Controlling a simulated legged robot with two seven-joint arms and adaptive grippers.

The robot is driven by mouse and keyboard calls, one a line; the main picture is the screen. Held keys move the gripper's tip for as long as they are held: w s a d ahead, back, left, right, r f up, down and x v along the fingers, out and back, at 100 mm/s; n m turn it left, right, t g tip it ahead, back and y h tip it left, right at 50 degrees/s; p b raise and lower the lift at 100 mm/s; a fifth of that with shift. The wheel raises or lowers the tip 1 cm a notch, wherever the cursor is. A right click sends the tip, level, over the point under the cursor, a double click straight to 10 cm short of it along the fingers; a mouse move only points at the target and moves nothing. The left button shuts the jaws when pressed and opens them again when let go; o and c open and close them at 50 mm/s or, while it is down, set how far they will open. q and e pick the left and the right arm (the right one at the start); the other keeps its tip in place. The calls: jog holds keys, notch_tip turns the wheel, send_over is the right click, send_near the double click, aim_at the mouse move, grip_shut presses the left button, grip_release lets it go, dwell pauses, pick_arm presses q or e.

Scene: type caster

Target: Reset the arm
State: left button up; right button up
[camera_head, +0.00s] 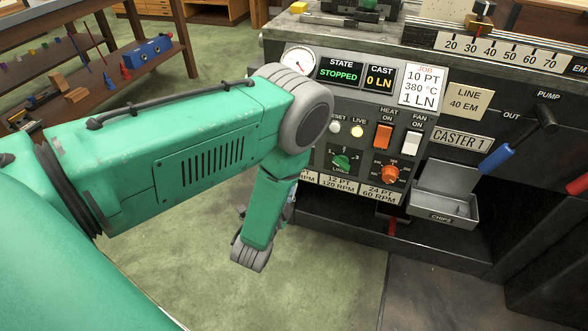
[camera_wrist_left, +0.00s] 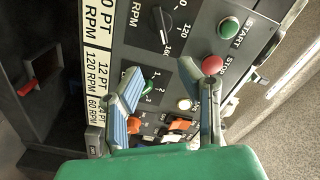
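My left arm (camera_head: 190,140) comes in from the left in the head view, bent at its elbow, with the forearm pointing down in front of the caster's panel. The left gripper is mostly hidden behind the forearm there. In the left wrist view the left gripper (camera_wrist_left: 168,85) is open, its two fingers spread apart with nothing seen between them. Behind the fingers is the caster's control panel with a green knob (camera_wrist_left: 147,86), a black dial (camera_wrist_left: 163,26), a green START button (camera_wrist_left: 228,28) and a red STOP button (camera_wrist_left: 212,65). I cannot tell whether a finger touches the panel. My right gripper is out of view.
The state display (camera_head: 340,72) reads STOPPED; the cast display (camera_head: 379,78) reads 0 LN. A chips tray (camera_head: 444,209) and a blue-gripped pump handle (camera_head: 497,159) stand out at the right. A wooden shelf (camera_head: 95,90) stands at the left. Green floor (camera_head: 330,270) lies open below.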

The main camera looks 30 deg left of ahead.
pick_arm(q)
jog(key=shift+v, duration=0.8)
jog(key=shift+w, duration=0.1)
jog(key=s+d+n+g+h+p, duration=0.2)
jog(key=s+g, duration=0.6)
jog(key=s, duration=0.5)
jog(key=s+d+r+n+g+h+p, duration=0.1)
jog(key=s+n+g+p, duration=0.4)
jog(key=s, duration=0.9)
jog(key=d+n+g+h, duration=0.1)
jog(key=n+g, duration=0.1)
jog(key=g, duration=0.2)
jog(key=shift+s, duration=0.3)
jog(key=shift+w+d, duration=0.1)
